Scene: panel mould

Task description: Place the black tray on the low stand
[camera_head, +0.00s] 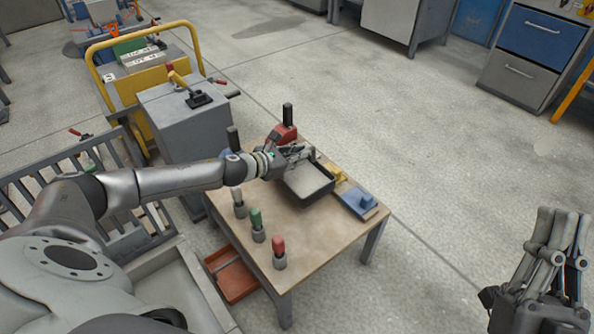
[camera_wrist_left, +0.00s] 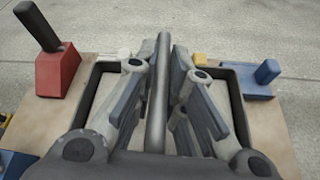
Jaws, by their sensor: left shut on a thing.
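The black tray (camera_head: 318,196), with a pale grey inside, is at the far right part of a wooden-topped table (camera_head: 318,232). My left gripper (camera_head: 296,160) is over the tray and shut on its dark handle bar. In the left wrist view, the gripper (camera_wrist_left: 158,85) has its fingers on both sides of the bar, and the tray rim (camera_wrist_left: 238,105) shows around them. I cannot tell whether the tray touches the tabletop. My right gripper (camera_head: 562,225) is at the right edge, empty and far from the table. I cannot tell which thing is the low stand.
A red block with a black handle (camera_head: 283,136) stands behind the tray; a blue block (camera_head: 362,202) is to its right. Green-topped (camera_head: 257,222) and red-topped (camera_head: 278,250) pegs stand near the front. A grey cabinet (camera_head: 185,120) is behind left. Floor to the right is clear.

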